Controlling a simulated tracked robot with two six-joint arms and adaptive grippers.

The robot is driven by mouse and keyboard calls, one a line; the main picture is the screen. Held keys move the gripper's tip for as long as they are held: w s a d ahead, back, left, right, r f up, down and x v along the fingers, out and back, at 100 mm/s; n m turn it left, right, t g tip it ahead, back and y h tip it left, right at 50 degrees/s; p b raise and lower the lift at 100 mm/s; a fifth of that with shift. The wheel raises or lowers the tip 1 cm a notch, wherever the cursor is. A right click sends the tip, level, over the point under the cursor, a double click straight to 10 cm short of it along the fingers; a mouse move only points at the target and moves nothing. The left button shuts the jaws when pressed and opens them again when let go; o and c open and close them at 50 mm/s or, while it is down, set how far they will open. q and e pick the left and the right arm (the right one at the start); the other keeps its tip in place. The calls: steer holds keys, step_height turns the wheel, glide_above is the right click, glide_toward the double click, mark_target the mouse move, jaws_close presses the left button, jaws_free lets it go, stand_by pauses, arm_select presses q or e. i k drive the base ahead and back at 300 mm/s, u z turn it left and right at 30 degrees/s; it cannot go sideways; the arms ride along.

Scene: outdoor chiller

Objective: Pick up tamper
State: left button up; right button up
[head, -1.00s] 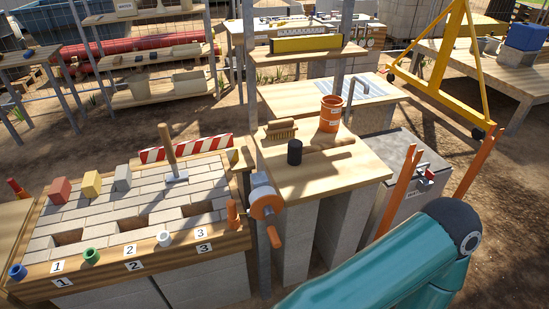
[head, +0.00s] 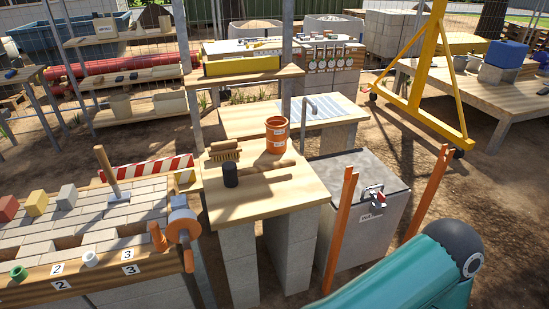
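A tool that looks like the tamper (head: 107,167) stands on the paved brick bench at the left. It has a wooden handle, tilted a little to the left, and a flat grey plate at its foot that rests on the bricks. No gripper is near it. One teal link of my own arm crosses the lower right corner. Neither of my grippers shows in the head view, so I cannot see their fingers.
The paved bench (head: 30,283) has a wooden edge, open slots and coloured blocks. A wooden table (head: 285,195) bears a brush (head: 225,151), a dark cylinder (head: 230,175) and an orange pot (head: 277,135). Orange posts (head: 341,230) flank a grey chest (head: 345,187).

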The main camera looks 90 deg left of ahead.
mark_target(118, 197)
steer(key=z, duration=0.5)
steer(key=i, duration=0.2)
steer(key=u, duration=3.55)
steer(key=i, duration=0.3)
steer(key=u, duration=1.8)
steer(key=k, duration=0.6)
steer(key=u, duration=0.4)
steer(key=i, duration=1.65)
steer(key=z, duration=0.45)
